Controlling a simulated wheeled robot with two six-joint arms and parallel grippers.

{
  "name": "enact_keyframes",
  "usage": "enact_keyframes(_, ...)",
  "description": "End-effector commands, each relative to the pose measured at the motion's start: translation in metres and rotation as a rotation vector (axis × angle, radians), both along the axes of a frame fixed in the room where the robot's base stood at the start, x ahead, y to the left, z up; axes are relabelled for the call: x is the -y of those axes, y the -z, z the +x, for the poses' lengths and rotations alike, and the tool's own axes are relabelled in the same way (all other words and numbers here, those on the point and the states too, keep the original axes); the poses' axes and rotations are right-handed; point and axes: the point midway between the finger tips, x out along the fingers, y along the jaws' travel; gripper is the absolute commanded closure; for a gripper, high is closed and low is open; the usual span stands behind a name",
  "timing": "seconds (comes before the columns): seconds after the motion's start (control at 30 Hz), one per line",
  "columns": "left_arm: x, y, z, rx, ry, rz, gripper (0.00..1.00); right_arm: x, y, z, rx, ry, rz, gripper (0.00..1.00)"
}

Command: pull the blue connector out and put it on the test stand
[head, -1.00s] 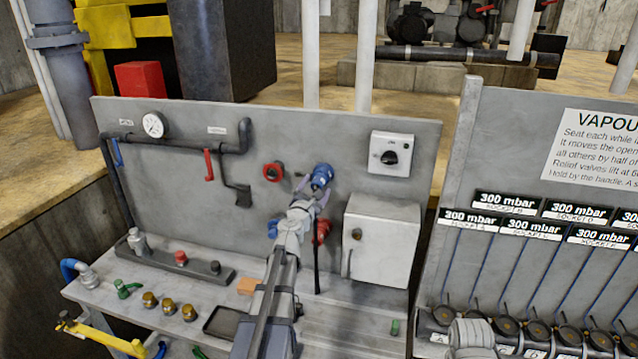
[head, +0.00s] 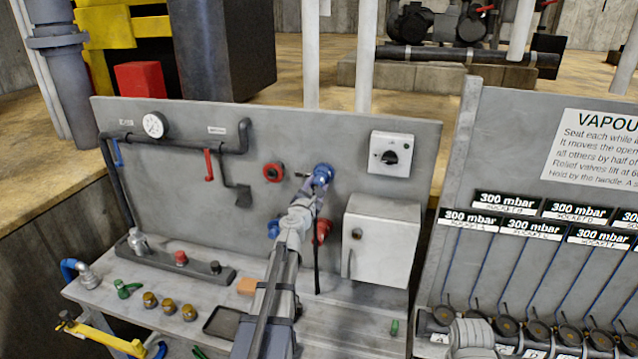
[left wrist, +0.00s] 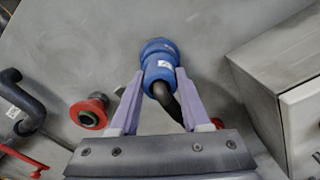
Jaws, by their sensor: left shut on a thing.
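The blue connector (head: 323,173) sits at its socket on the grey upright panel (head: 345,140). In the left wrist view the blue connector (left wrist: 160,62) has a small white label, and a dark cable comes out of its near end. My left gripper (head: 318,183) is shut on it, with one pale finger on each side, as the left wrist view (left wrist: 162,82) shows. Whether the connector is fully seated is hidden. I cannot tell which fixture is the test stand. My right gripper's fingers are not visible.
A red socket (head: 273,172) is left of the connector. A red connector (head: 322,231) is below, partly behind my arm. A grey box (head: 382,240) and a rotary switch (head: 391,153) are to the right. Brass fittings (head: 169,307) and a dark tray (head: 222,322) lie on the bench.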

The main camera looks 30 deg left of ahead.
Motion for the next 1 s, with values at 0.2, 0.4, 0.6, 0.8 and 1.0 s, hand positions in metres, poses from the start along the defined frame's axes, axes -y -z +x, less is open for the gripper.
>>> enact_keyframes(0.2, 0.0002, 0.0001, -0.0001, 0.0, 0.0, 0.0, 1.0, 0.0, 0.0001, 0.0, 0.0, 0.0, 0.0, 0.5)
enact_keyframes(0.4, 0.0004, 0.0, -0.0006, 0.0, 0.0, 0.0, 1.0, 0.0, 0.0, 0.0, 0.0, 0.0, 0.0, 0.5)
enact_keyframes(0.6, 0.0011, 0.0002, -0.0033, 0.0, 0.0, 0.0, 1.0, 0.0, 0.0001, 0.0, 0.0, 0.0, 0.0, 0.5)
enact_keyframes(0.8, 0.0016, 0.0001, -0.0059, 0.0, 0.0, 0.0, 1.0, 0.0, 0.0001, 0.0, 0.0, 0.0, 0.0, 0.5)
enact_keyframes(1.0, 0.002, 0.0001, -0.008, 0.0, 0.0, 0.0, 1.0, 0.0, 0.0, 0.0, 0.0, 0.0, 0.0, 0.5)
